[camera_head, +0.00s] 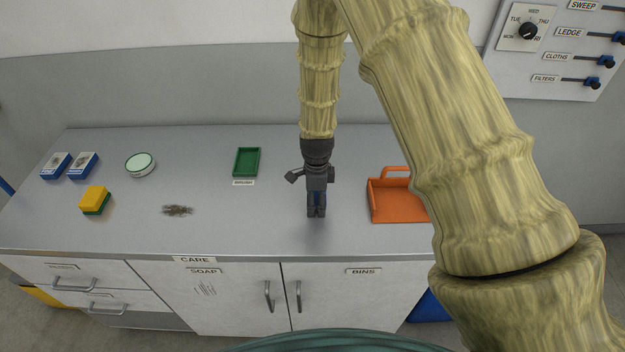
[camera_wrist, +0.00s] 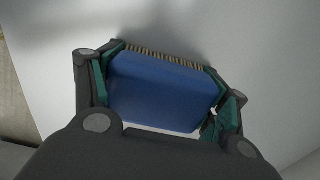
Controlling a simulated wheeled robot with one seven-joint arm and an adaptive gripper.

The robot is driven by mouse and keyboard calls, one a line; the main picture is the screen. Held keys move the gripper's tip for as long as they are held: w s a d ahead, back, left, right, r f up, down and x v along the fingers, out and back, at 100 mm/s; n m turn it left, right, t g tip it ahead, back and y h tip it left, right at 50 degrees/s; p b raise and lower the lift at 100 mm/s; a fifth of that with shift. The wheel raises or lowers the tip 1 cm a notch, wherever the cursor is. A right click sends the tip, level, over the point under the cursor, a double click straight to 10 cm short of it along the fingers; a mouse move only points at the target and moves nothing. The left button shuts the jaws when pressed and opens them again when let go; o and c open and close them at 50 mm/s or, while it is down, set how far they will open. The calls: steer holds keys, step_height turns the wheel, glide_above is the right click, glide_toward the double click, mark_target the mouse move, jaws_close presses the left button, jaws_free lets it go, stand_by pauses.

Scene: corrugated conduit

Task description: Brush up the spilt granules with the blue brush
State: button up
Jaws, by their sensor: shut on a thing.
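My gripper (camera_head: 316,212) is over the counter, left of the orange dustpan. In the wrist view my gripper (camera_wrist: 165,95) is shut on the blue brush (camera_wrist: 155,95), with a finger at each end of its block and tan bristles along the far edge. In the head view the brush is mostly hidden by the fingers. The orange dustpan (camera_head: 398,205) sits to the right, partly hidden by my arm.
The grey counter (camera_head: 255,225) is clear between my gripper and the granules. A green tray (camera_head: 247,162) with a label lies behind. A yellow-and-green sponge (camera_head: 95,200), a round tin (camera_head: 140,164) and two blue-and-white boxes (camera_head: 69,165) stand at left. A wall panel (camera_head: 560,50) is upper right.

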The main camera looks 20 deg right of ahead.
steer(key=r, duration=0.1)
steer(key=r+p, duration=0.1)
steer(key=shift+w+r, duration=0.2)
steer(key=shift+r, duration=0.15)
steer(key=shift+s+r+p, duration=0.3)
steer(key=shift+r+p, duration=0.45)
step_height(320, 180, up, 2)
steer(key=shift+w+r+p, duration=0.1)
steer(key=shift+w+p, duration=0.05)
steer(key=shift+p, duration=0.65)
steer(key=shift+r+p, duration=0.55)
steer(key=shift+r, duration=0.3)
